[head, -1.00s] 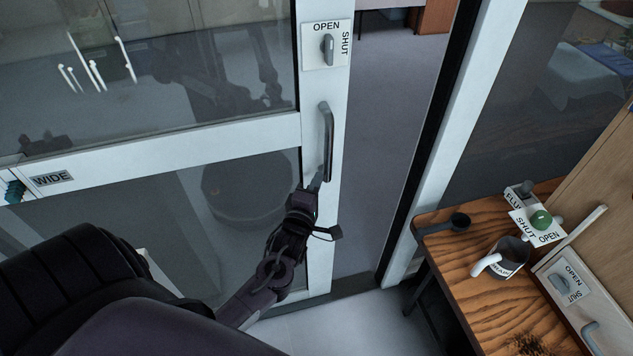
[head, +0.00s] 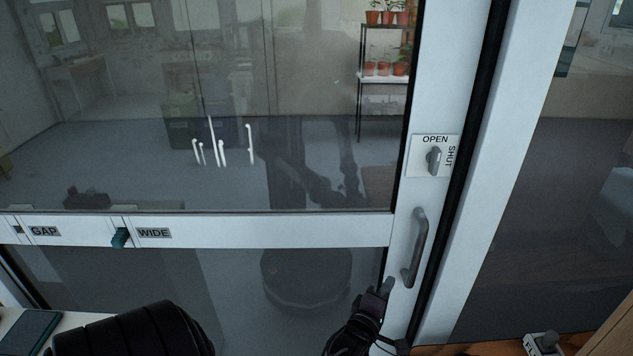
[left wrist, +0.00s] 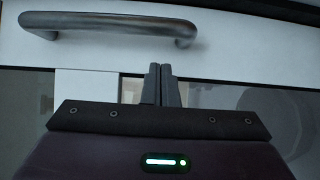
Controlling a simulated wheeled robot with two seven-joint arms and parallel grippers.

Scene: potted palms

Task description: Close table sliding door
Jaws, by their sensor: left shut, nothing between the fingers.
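The glass sliding door has a white frame (head: 437,80) whose right edge lies along the black strip of the white post (head: 520,130); no floor gap shows between them. A grey bar handle (head: 417,248) stands upright on the frame, below an OPEN/SHUT plate with a grey knob (head: 435,158). My left gripper (head: 386,286) is just below and left of the handle's lower end. In the left wrist view its shut, empty fingers (left wrist: 160,72) are near one end of the handle (left wrist: 110,24), apart from it. My right gripper is out of view.
A small box with a grey knob (head: 545,343) is at the bottom right. A dark tablet-like thing (head: 27,333) lies at the bottom left. The glass carries reflections.

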